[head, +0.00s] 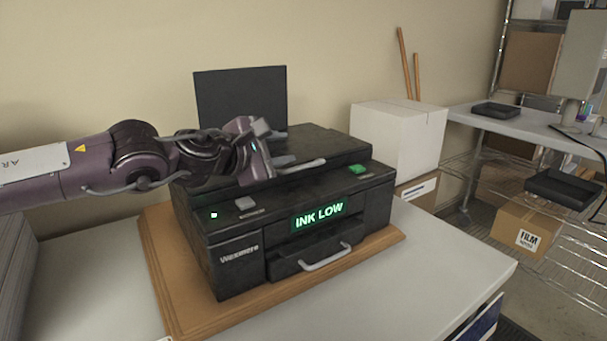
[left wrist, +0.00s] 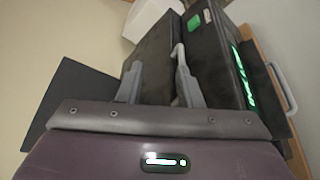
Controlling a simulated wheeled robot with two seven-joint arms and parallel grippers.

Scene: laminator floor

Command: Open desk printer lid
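The black desk printer (head: 237,237) stands on a wooden board, with a green "INK LOW" display on its front. Its lid (head: 335,146) lies flat on top and looks shut. A grey bar handle (head: 304,167) sits at the lid's front edge; it also shows in the left wrist view (left wrist: 178,54). My left gripper (head: 280,160) is over the printer top, beside the handle. In the left wrist view its two fingers (left wrist: 159,84) are apart, with the handle close to the right-hand finger. I cannot tell if they touch. My right gripper is not in view.
A black upright panel (head: 240,94) rises behind the printer. A green button (head: 358,169) and a grey button (head: 244,203) are on its top. A front drawer has a bar handle (head: 325,257). A white box (head: 398,138) stands behind right. The grey table (head: 440,262) is clear at right.

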